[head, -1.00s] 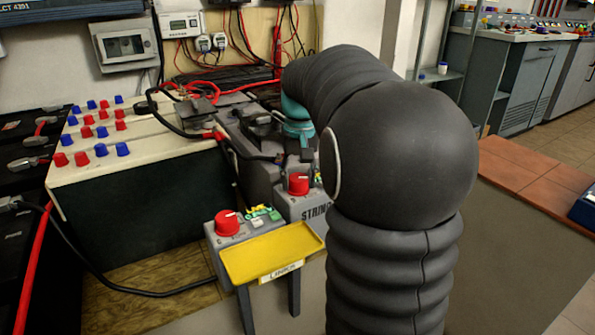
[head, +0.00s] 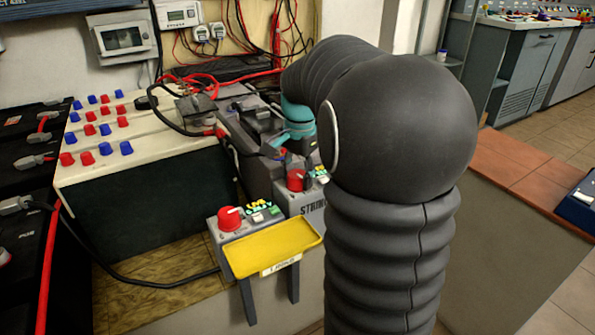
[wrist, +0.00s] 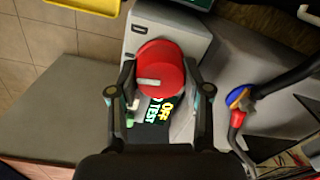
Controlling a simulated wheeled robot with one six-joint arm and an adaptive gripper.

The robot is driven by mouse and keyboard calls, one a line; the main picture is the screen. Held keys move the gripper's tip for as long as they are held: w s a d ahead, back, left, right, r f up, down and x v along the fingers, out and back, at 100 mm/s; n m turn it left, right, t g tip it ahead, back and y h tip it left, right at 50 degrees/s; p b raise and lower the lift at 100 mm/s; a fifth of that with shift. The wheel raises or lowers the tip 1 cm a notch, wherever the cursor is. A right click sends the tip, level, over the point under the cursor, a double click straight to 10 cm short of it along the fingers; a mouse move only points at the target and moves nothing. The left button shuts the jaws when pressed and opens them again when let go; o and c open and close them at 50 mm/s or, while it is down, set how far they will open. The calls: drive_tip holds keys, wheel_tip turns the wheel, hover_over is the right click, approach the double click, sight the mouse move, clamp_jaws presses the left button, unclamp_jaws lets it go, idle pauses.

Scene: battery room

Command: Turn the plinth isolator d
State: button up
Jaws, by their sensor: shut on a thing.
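The plinth isolator's round red knob (wrist: 160,68) sits on a grey box (wrist: 195,40) in the wrist view. A pale bar marks the knob's lower part, and lettering with "OFF" and "TEST" lies just below it. My gripper (wrist: 160,72) has one finger on each side of the knob and is shut on it. In the head view the red knob (head: 296,180) shows on the grey plinth (head: 311,205) lettered "STRING". There my arm hides the plinth's right part, and the fingertips are hard to make out.
A second red knob (head: 230,218) stands on a nearby grey box behind a yellow tray (head: 272,248). Black and red cables run beside the plinth. A cream-topped battery (head: 135,160) with red and blue caps stands at the left.

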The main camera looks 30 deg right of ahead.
sight(299, 174)
drive_tip(key=shift+m, duration=0.7)
drive_tip(key=o, duration=1.2)
drive_tip(key=shift+c, duration=0.2)
drive_tip(key=shift+r, duration=0.1)
wheel_tip(299, 174, up, 12)
drive_tip(key=shift+s, duration=0.2)
